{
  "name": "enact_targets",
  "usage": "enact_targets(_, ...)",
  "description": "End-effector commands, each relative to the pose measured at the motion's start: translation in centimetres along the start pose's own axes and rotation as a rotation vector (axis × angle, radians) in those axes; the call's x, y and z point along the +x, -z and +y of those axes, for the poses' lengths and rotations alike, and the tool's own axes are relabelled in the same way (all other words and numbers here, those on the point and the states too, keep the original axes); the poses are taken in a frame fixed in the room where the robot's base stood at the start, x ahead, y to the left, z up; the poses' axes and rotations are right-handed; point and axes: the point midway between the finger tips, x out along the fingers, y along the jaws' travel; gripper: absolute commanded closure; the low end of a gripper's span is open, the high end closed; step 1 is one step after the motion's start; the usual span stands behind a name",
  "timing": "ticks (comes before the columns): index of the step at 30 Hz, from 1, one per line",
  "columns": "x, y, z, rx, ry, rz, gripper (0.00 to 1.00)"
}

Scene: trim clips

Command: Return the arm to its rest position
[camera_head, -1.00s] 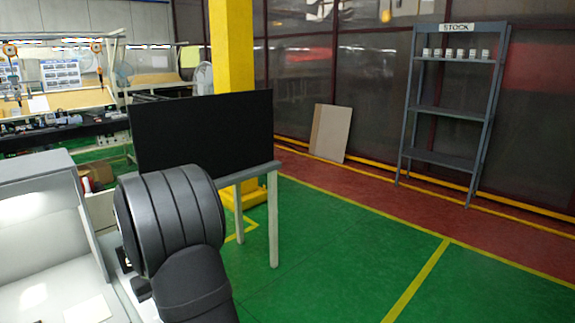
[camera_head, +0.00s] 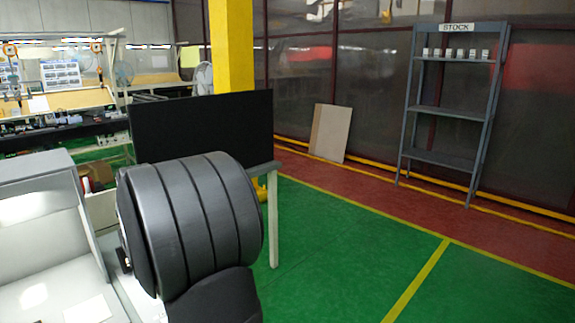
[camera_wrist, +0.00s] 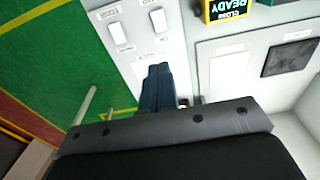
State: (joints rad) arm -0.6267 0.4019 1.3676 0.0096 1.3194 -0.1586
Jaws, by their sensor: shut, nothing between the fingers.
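My gripper (camera_wrist: 157,88) shows in the wrist view as a pair of dark blue fingers. They are together with nothing between them, above a light grey panel (camera_wrist: 180,65). I cannot tell how far above the panel they are. In the head view my dark arm links fill the lower middle, and my gripper is not visible there.
A grey and white cabinet (camera_head: 60,168) stands at the left in the head view. A black board (camera_head: 200,125) stands behind my arm. A STOCK shelf (camera_head: 455,110) is at the back right. Green floor at the right is clear.

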Motion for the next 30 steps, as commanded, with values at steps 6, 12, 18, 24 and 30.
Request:
enact_targets(6,-4.4,-0.9,0.0,0.000,0.000,0.030,1.00)
enact_targets(12,-8.3,-2.0,-0.1,-0.001,-0.001,0.054,1.00)
enact_targets(18,-11.6,-3.2,-0.2,-0.002,-0.001,0.073,1.00)
enact_targets(24,-13.4,-4.0,-0.3,-0.002,-0.001,0.083,1.00)
enact_targets(30,-13.9,-4.2,-0.3,-0.002,-0.001,0.086,1.00)
